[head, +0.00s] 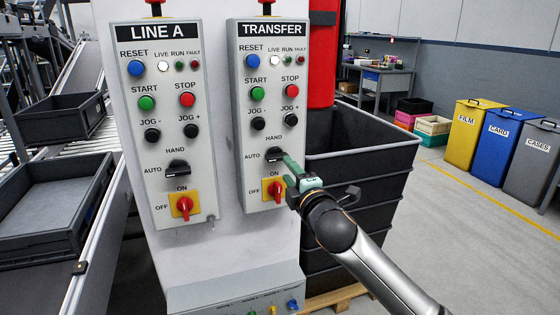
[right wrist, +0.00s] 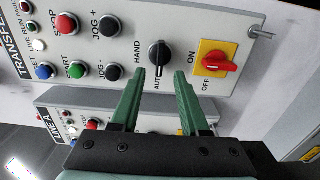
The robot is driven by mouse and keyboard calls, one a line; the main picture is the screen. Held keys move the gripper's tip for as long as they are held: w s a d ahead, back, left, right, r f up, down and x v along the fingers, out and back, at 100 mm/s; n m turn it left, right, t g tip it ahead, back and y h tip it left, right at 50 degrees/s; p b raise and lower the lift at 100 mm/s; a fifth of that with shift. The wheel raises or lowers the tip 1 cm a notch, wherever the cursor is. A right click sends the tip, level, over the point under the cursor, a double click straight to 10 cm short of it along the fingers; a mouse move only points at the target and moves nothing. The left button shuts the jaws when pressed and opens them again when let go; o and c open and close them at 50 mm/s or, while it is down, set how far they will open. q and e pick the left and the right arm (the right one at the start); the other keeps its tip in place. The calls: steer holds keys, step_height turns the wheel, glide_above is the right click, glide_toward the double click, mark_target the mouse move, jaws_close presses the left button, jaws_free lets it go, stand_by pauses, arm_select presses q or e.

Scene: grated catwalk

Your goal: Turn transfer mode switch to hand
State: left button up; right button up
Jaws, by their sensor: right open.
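The transfer mode switch (head: 274,156) is a black rotary knob on the TRANSFER panel (head: 241,193), with HAND above it and AUTO to its left. Its bar lies level, in line with AUTO. In the right wrist view the knob (right wrist: 159,57) shows just beyond the fingertips, its bar running toward the AUTO label. My right gripper (head: 289,168) is at the knob's lower right in the head view. Its green fingers (right wrist: 158,73) are open and the gap lines up with the knob; I cannot tell whether they touch it. My left gripper is out of view.
Below the knob is a red ON/OFF switch on a yellow plate (head: 265,190). A matching LINE A panel (head: 155,205) stands to the left. A dark bin (head: 375,150) stands behind my right arm. Open floor lies to the right.

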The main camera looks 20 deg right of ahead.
mark_target(279, 160)
steer(key=shift+w+a, duration=0.15)
steer(key=shift+w, duration=3.4)
jaws_close()
